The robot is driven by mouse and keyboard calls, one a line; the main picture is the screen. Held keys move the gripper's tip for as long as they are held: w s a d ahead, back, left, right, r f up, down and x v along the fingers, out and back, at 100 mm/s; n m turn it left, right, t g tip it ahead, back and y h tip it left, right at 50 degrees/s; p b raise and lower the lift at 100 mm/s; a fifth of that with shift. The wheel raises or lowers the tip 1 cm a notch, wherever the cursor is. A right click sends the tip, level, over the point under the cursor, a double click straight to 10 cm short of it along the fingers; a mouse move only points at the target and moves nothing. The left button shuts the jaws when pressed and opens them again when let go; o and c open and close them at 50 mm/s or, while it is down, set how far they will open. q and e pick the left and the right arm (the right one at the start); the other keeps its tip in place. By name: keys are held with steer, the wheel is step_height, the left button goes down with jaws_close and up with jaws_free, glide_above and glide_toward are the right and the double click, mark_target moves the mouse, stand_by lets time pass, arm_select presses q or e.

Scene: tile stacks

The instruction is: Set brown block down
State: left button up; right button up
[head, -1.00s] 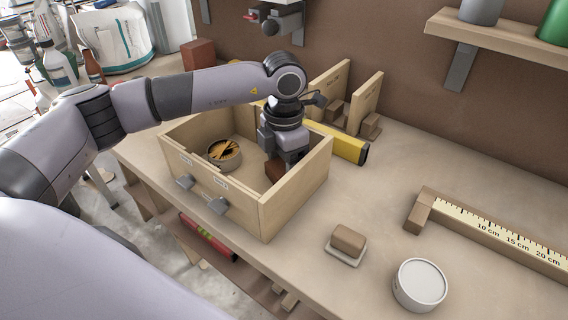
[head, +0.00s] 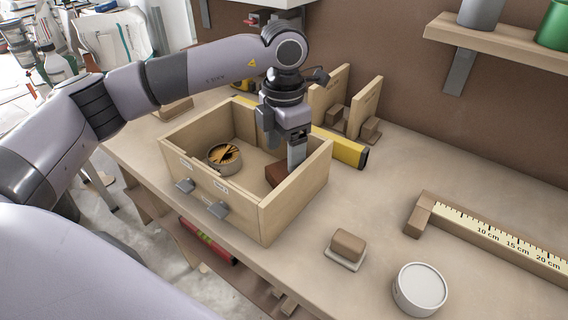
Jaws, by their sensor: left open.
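A dark reddish-brown block (head: 279,175) sits inside the wooden box (head: 290,202), towards its right end. The front wall hides its lower edge, and my gripper covers part of it. My left gripper (head: 296,160) points down over the box from above. It is open, with its fingertips at the block's upper right side; I cannot tell whether they touch it. My right gripper is not in the head view.
A round tin of sticks (head: 224,158) stands in the box's left part. A yellow level (head: 345,150) and wooden bookends (head: 365,108) stand behind it. A tan block on a pale tile (head: 347,244), a white round container (head: 420,288) and a ruler (head: 500,240) lie to the right.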

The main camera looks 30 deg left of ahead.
mark_target(284, 170)
arm_select(q)
step_height(284, 170, up, 7)
steer(key=shift+f, duration=0.15)
stand_by(0.6)
